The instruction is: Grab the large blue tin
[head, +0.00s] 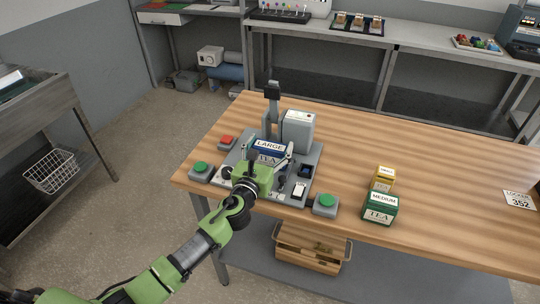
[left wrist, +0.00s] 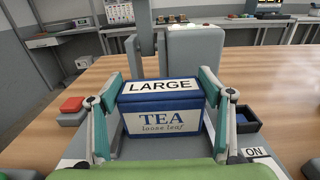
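The large blue tin (head: 268,147) stands upright on the grey station plate, with a white "LARGE" label on its top and a "TEA" label on its front. In the left wrist view the tin (left wrist: 162,107) is centred straight ahead. My left gripper (head: 262,156) is open, with one finger on each side of the tin. In the left wrist view its fingers (left wrist: 161,88) flank the tin closely; whether they touch its sides is hard to tell. My right gripper is in neither view.
A grey block and post (head: 298,131) stand just behind the tin. Green buttons (head: 325,201) and a red button (head: 227,140) sit around the plate (head: 313,165). A green medium tin (head: 380,209) and a yellow tin (head: 384,177) stand to the right. The table's right side is mostly clear.

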